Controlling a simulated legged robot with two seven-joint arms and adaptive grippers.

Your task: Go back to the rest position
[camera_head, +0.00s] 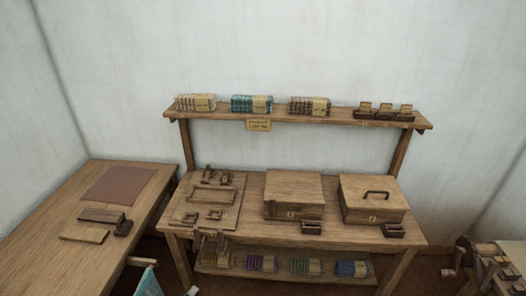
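Neither of my grippers shows in the head view, and none of my arms can be made out. A wooden workbench (255,228) stands ahead against the pale wall. On it are a board with small wooden parts (208,197), a wooden box (293,190) and a second box with a dark handle (373,193). Small dark trays (394,230) sit at the front of the boxes.
A raised shelf (285,115) holds several bundles and small blocks. A lower shelf (280,274) holds coloured bundles. A side table (60,240) with a brown mat (118,185) stands left. Teal cloth (150,284) shows at the bottom; wooden machinery (490,262) stands right.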

